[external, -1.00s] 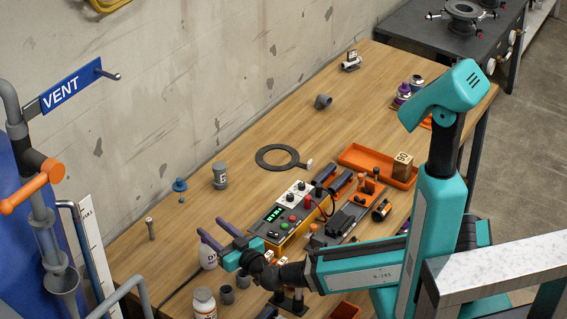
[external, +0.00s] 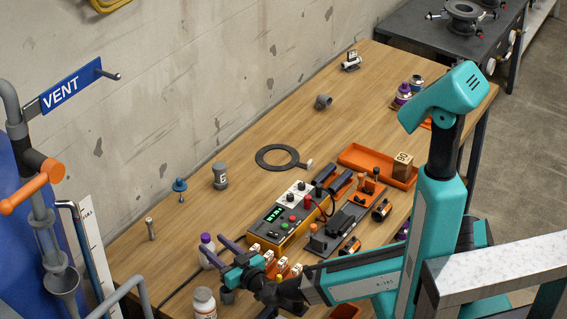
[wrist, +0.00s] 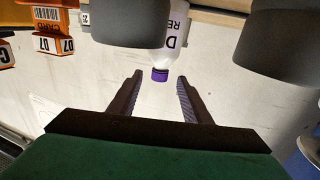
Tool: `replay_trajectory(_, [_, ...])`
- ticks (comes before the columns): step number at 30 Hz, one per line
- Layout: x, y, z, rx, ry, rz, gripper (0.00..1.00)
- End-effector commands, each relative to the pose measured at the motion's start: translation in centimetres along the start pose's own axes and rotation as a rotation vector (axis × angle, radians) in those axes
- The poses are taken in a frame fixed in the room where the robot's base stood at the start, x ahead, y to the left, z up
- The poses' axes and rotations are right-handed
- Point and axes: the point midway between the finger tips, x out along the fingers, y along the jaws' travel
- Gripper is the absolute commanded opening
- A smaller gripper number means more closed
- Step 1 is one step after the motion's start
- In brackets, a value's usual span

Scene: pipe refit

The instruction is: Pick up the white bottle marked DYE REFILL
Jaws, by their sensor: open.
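The white bottle (external: 207,256) with a purple cap stands on the bench near its front left. In the wrist view the bottle (wrist: 176,30) shows its cap towards me, and only the letters D and RE of its label are readable. My gripper (wrist: 160,76) is open and empty, with the purple cap between its fingertips in the picture. In the external view my gripper (external: 209,241) is beside the bottle, and one finger partly covers it. I cannot tell whether they touch.
Another white bottle (external: 204,302) stands nearer the front edge. Grey cylindrical parts (wrist: 130,22) flank the bottle in the wrist view. Orange labelled pieces (wrist: 54,28) lie at upper left there. A yellow control box (external: 290,217) is behind my gripper. The bench towards the wall is fairly clear.

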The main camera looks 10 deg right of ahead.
Motion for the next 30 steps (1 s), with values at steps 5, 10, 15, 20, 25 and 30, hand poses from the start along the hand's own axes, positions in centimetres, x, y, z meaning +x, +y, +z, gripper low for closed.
replay_trajectory(5, [0.0, 0.0, 0.1, 0.000, 0.000, 0.000, 0.44])
replay_trajectory(10, [0.0, 0.0, 0.1, 0.000, 0.000, 0.000, 0.44])
replay_trajectory(15, [0.7, 0.0, 0.0, 0.000, 0.000, 0.001, 0.44])
replay_trajectory(20, [2.1, 0.0, 0.0, 0.000, -0.001, 0.002, 0.44])
replay_trajectory(25, [3.7, -0.1, 0.0, -0.001, 0.000, 0.001, 0.44])
replay_trajectory(30, [4.8, 0.0, 0.0, 0.000, 0.000, 0.001, 0.44])
